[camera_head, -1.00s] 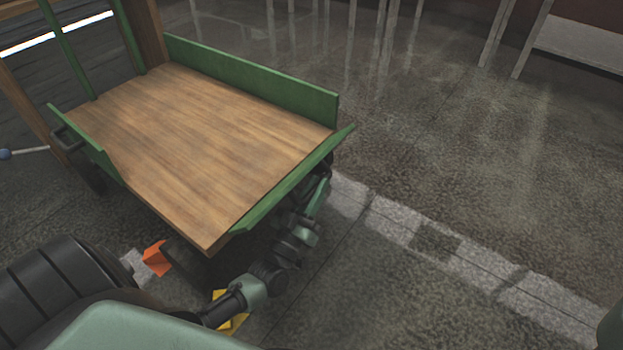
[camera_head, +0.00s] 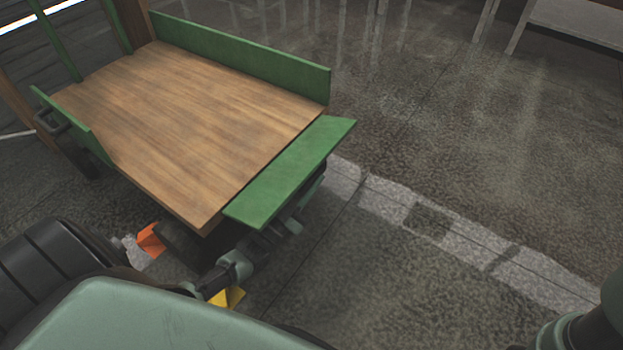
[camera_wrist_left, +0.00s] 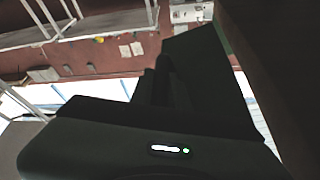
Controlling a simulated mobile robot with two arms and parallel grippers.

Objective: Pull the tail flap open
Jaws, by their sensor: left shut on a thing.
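The green tail flap (camera_head: 290,172) at the trailer's near right edge lies tilted out and nearly level with the wooden bed (camera_head: 190,130). My left arm comes in from the lower left and runs beneath the flap, which hides most of the hand in the head view. In the left wrist view my left gripper (camera_wrist_left: 160,85) is dark and shut on the flap, whose dark green panel (camera_wrist_left: 205,75) shows beside the fingers. The exact grip is too dark to make out. My right gripper is out of view.
Green side boards (camera_head: 250,58) stand upright along the bed. An orange wedge (camera_head: 151,239) and a yellow wedge (camera_head: 227,298) lie on the floor near the wheel. The floor (camera_head: 430,160) to the right of the flap is clear. A pale table (camera_head: 575,22) stands at the back right.

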